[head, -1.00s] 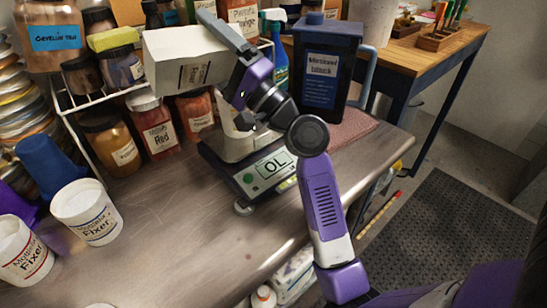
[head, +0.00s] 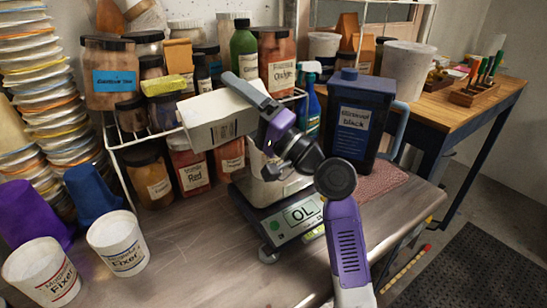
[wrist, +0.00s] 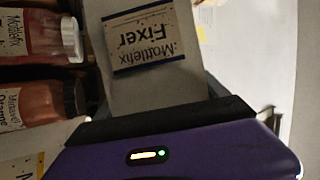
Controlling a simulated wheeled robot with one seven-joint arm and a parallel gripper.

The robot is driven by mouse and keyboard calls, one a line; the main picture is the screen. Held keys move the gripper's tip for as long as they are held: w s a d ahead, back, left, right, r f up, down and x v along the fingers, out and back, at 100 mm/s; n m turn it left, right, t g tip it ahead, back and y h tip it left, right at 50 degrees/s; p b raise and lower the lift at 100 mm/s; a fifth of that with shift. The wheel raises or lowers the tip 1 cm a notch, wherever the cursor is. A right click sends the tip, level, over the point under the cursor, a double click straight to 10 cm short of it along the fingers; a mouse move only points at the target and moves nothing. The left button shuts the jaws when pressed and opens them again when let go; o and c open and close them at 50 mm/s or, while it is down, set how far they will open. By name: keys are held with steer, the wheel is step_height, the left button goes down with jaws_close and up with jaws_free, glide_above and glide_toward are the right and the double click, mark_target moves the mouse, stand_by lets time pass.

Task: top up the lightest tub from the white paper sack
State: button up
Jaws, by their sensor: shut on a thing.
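My gripper (head: 248,98) is shut on the white paper sack (head: 210,125), which lies tipped on its side in the air. Two white "Fixer" tubs stand at the left: one with red markings (head: 42,275), one with blue markings (head: 118,243). No powder is seen falling.
A wire rack (head: 112,150) with several pigment jars stands close behind the sack. A big dark blue jug (head: 355,115) stands on a pink cloth (head: 385,180) right of the scale. Stacked lids (head: 45,90) and blue (head: 90,193) and purple (head: 32,212) cups are at the left.

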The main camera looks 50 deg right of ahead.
step_height(320, 180, down, 7)
steer(key=w+d+g, duration=0.1)
steer(key=w, duration=0.1)
steer(key=shift+d+r+m+h, duration=0.2)
steer(key=shift+d+m+h, duration=0.1)
steer(key=shift+m, duration=0.1)
steer(key=r+p, duration=0.1)
steer(key=r+n+p, duration=0.1)
steer(key=shift+s+a+r+g, duration=0.1)
steer(key=shift+s+r+g, duration=0.1)
steer(key=shift+r+g, duration=0.15)
steer(key=r+n+p, duration=0.1)
steer(key=r+n+g+y+p, duration=0.1)
steer(key=r+p, duration=0.1)
steer(key=shift+s+a+n, duration=0.15)
steer(key=shift+a+n, duration=0.05)
steer(key=shift+n, duration=0.2)
steer(key=shift+r, duration=0.25)
